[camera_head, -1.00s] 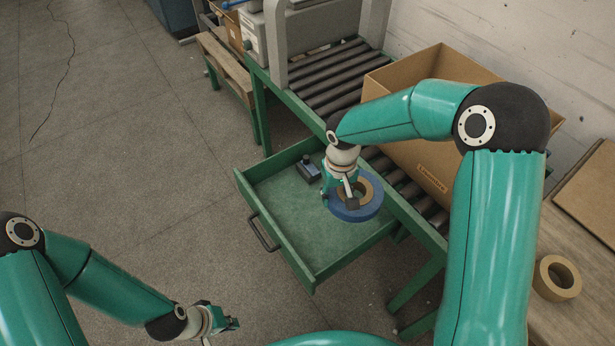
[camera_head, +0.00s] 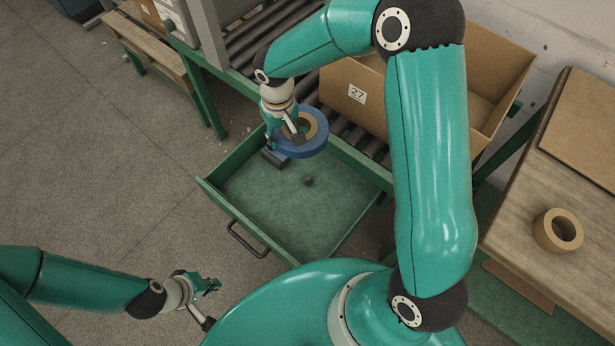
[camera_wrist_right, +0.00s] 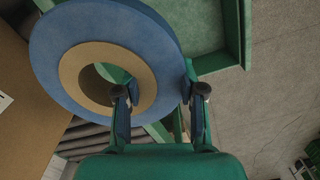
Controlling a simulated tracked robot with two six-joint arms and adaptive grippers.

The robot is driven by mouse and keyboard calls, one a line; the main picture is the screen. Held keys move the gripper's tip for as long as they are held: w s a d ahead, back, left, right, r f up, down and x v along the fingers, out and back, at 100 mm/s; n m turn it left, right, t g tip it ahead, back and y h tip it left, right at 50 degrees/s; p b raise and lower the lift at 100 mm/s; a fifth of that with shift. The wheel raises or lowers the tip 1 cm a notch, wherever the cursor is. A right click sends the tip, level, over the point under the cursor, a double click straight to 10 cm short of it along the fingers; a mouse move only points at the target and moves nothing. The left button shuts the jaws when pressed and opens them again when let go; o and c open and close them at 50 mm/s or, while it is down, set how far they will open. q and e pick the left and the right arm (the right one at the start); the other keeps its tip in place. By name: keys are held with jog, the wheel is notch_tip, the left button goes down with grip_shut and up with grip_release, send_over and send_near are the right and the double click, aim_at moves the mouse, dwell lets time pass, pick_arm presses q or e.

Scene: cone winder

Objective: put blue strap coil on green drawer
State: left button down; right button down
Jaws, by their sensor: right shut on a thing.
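The blue strap coil (camera_head: 313,147), a blue ring with a tan core, is in my right gripper (camera_head: 285,140). In the right wrist view the coil (camera_wrist_right: 70,60) fills the upper left; one finger of the gripper (camera_wrist_right: 160,93) is at the core hole, the other outside the rim. The coil appears raised above the back edge of the open green drawer (camera_head: 290,215), overlapping its back wall in the head view. The drawer (camera_wrist_right: 200,25) also shows behind the coil in the wrist view. My left gripper (camera_head: 208,302) is open and empty, left of the drawer's front.
A cardboard box (camera_head: 345,92) stands on the rollers behind. A tan tape roll (camera_head: 558,230) is on the wooden table (camera_head: 510,215) at right.

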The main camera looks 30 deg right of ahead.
jog(key=shift+w+a, duration=0.15)
jog(key=shift+a, duration=0.25)
jog(key=shift+f+b, duration=0.25)
jog(key=shift+b, duration=0.15)
jog(key=shift+m, duration=0.3)
jog(key=f+b, duration=1.6)
jog(key=f, duration=0.1)
jog(key=f+b, duration=0.8)
jog(key=b, duration=0.1)
jog(key=shift+s+a+f, duration=0.25)
jog(key=shift+s+f, duration=0.1)
jog(key=shift+f, duration=0.05)
jog(key=d, duration=0.2)
jog(key=w+d, duration=0.1)
jog(key=d, duration=0.1)
jog(key=shift+w, duration=0.2)
jog(key=shift+s+a+f+b, duration=0.15)
jog(key=shift+f+b, duration=0.2)
jog(key=shift+f, duration=0.2)
jog(key=shift+f, duration=0.1)
